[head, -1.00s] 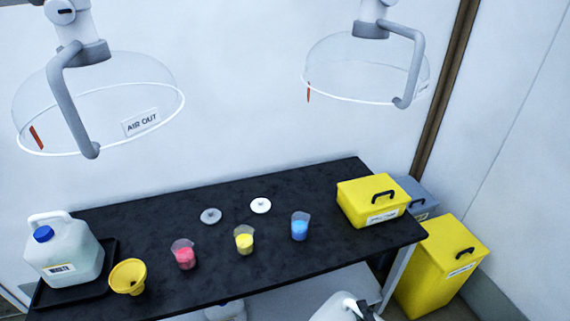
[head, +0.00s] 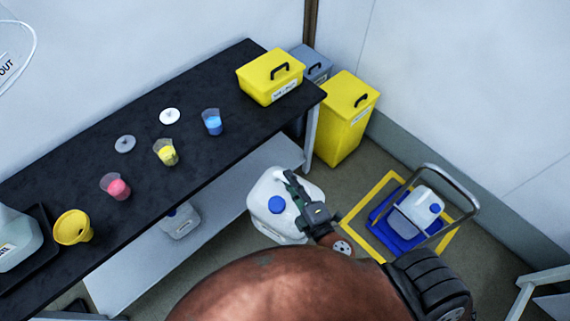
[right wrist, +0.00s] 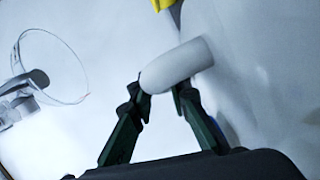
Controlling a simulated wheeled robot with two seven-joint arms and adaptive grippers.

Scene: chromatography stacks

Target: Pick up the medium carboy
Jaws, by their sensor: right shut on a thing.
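The carboy in my right gripper (head: 296,190) is a large white jug (head: 268,222) with a blue cap, just beyond the table's right end. Its size class cannot be read here. In the right wrist view, the fingers (right wrist: 162,92) are shut on both sides of its white handle (right wrist: 188,60). Whether its base touches the floor cannot be told, since my arm covers part of it. My left gripper is out of view.
Smaller carboys stand on the lower shelf (head: 180,222) and on a blue cart (head: 383,235) inside a yellow floor square. The black table (head: 60,180) holds beakers, a yellow funnel and another carboy. Yellow bins (head: 345,130) stand behind.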

